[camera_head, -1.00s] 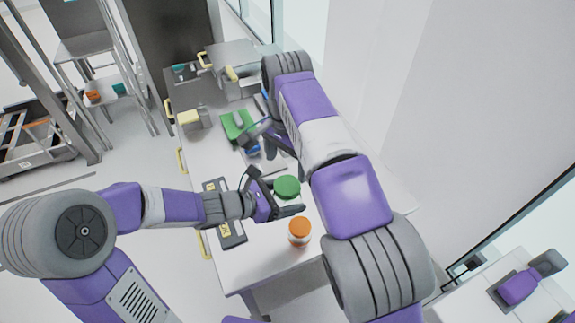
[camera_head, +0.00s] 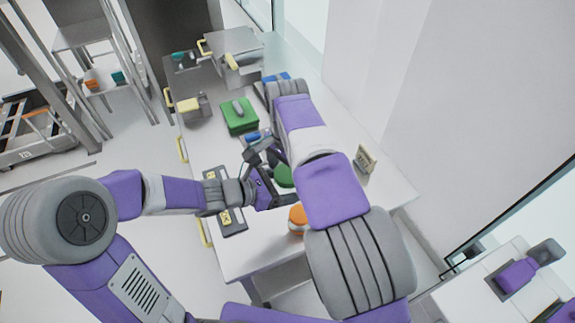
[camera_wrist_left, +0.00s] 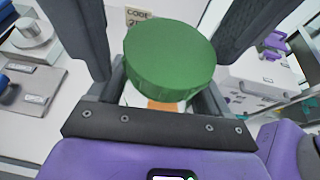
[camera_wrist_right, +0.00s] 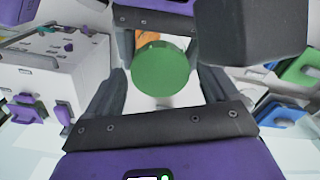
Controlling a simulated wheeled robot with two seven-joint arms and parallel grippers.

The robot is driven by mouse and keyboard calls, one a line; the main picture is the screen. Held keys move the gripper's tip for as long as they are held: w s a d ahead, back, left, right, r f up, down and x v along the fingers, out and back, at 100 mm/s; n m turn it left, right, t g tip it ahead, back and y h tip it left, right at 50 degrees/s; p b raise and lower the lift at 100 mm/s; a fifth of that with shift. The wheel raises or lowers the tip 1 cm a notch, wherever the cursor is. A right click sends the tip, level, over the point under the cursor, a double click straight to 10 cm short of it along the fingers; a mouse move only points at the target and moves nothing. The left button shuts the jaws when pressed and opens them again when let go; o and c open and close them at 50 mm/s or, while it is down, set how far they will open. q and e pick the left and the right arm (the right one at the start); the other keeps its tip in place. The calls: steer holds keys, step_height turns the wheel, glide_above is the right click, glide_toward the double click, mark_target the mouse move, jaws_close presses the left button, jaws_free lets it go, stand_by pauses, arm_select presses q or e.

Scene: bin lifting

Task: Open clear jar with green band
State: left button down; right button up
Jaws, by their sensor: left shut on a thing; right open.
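The jar's green lid (camera_head: 284,176) shows in the head view, partly covered by my right arm. It also shows large in the left wrist view (camera_wrist_left: 170,58) and in the right wrist view (camera_wrist_right: 162,70). My left gripper (camera_head: 276,196) is shut on the jar below the lid. The jar's clear body is mostly hidden by the lid and fingers. My right gripper (camera_head: 268,157) is open close to the lid, on its far side in the head view. In the right wrist view the lid appears between its fingers; contact cannot be told.
An orange-lidded jar (camera_head: 297,218) stands close to the green-lidded one. A green box (camera_head: 239,115), a grey machine (camera_head: 232,48) and a small sign (camera_head: 364,160) are on the white table (camera_head: 255,258).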

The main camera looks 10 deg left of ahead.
steer(key=c, duration=1.1)
steer(key=n, duration=0.3)
steer(key=o, duration=1.2)
